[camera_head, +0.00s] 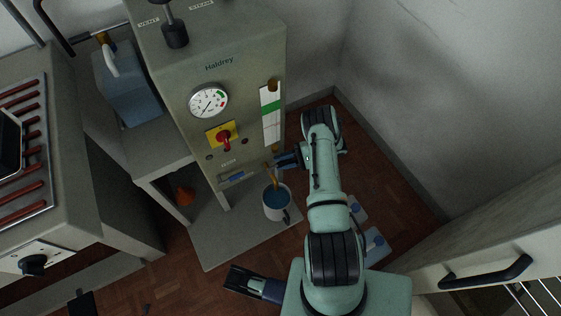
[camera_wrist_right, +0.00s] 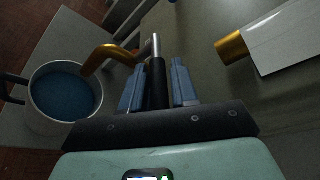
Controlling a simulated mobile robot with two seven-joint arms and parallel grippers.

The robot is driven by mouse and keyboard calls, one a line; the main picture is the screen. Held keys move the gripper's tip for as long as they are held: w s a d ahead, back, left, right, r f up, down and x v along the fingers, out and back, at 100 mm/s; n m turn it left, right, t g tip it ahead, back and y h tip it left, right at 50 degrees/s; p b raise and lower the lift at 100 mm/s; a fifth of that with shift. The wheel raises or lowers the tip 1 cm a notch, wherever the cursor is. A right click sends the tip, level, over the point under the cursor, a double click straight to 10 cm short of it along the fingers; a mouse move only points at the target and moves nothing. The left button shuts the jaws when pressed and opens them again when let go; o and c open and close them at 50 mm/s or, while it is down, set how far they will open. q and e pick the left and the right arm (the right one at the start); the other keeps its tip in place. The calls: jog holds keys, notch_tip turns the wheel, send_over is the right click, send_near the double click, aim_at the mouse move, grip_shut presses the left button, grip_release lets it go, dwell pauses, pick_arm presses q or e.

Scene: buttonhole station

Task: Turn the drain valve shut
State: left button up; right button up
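The drain valve is low on the front of the grey machine (camera_head: 205,110). Its black handle (camera_wrist_right: 157,88) on a metal stem shows in the right wrist view; in the head view my gripper hides most of it. My right gripper (camera_head: 290,160) has its blue fingers (camera_wrist_right: 158,85) close on both sides of the handle, apparently shut on it. A curved brass spout (camera_wrist_right: 108,53) lies left of the handle, above a white pot (camera_head: 277,212) holding blue liquid. My left gripper (camera_head: 252,284) is low in the head view, away from the valve; its finger gap is unclear.
A sight glass (camera_head: 270,118) with brass ends rises above the valve. A red knob (camera_head: 225,138) and a gauge (camera_head: 208,101) are on the machine's front. Bottles (camera_head: 375,247) stand on the floor beside my right arm. A drawer handle (camera_head: 487,273) juts at lower right.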

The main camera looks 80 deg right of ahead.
pick_arm(q)
jog(key=shift+w+d+r+t+p, duration=0.15)
jog(key=shift+w+r+t+p, duration=0.2)
jog(key=shift+w+r, duration=0.5)
pick_arm(e)
jog(key=v, duration=1.2)
jog(key=shift+s, duration=0.2)
pick_arm(q)
jog(key=shift+f, duration=0.1)
pick_arm(e)
jog(key=shift+d, duration=0.1)
